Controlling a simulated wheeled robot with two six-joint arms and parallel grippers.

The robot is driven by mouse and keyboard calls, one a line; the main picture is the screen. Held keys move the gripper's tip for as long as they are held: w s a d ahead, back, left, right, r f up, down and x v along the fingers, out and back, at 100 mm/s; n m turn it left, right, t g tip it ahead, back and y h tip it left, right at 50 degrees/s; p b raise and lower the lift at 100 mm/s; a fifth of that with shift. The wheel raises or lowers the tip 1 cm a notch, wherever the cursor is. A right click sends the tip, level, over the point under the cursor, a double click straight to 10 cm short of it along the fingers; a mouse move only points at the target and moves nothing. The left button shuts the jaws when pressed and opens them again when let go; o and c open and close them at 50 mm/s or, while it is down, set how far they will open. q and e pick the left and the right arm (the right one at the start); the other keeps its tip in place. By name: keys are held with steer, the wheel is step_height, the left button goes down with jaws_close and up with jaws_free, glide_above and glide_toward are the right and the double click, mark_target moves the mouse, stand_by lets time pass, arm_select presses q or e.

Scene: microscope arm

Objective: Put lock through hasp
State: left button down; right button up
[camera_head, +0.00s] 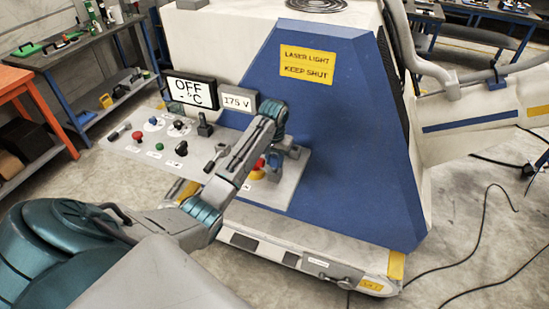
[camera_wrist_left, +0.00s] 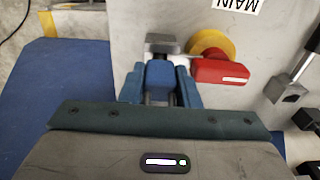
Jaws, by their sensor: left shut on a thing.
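My left gripper (camera_head: 284,152) is over the right end of the sloping control panel, just right of a red rotary handle (camera_head: 260,164) on a yellow disc. In the left wrist view its blue fingers (camera_wrist_left: 160,88) are shut on a blue block (camera_wrist_left: 160,74), which looks like the lock. A grey metal piece (camera_wrist_left: 163,43) shows just beyond the block. The red handle (camera_wrist_left: 222,71) and yellow disc lie close to the right of it there. The fingers cover part of the block. I cannot tell the hasp from the handle, or whether the lock touches it. My right gripper is not in view.
The panel (camera_head: 220,165) carries several knobs, buttons and upright levers. Displays (camera_head: 192,92) stand behind it, left of the blue housing (camera_head: 340,130). A black-handled lever (camera_wrist_left: 290,80) stands right of the red handle. Benches are at the far left; cables lie on the right floor.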

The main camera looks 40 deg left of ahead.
mark_target(274, 157)
arm_select(q)
steer(key=shift+f, duration=1)
steer(key=c, duration=1)
jaws_free()
steer(key=shift+b, duration=0.3)
step_height(274, 157, up, 5)
steer(key=shift+r+b, duration=0.1)
steer(key=shift+b, duration=1.1)
step_height(274, 157, up, 4)
steer(key=shift+s+r+p, duration=0.1)
steer(key=shift+s+p, duration=0.05)
steer(key=shift+p, duration=0.85)
steer(key=shift+r+p, duration=0.7)
steer(key=shift+p, duration=0.1)
steer(key=shift+f, duration=0.1)
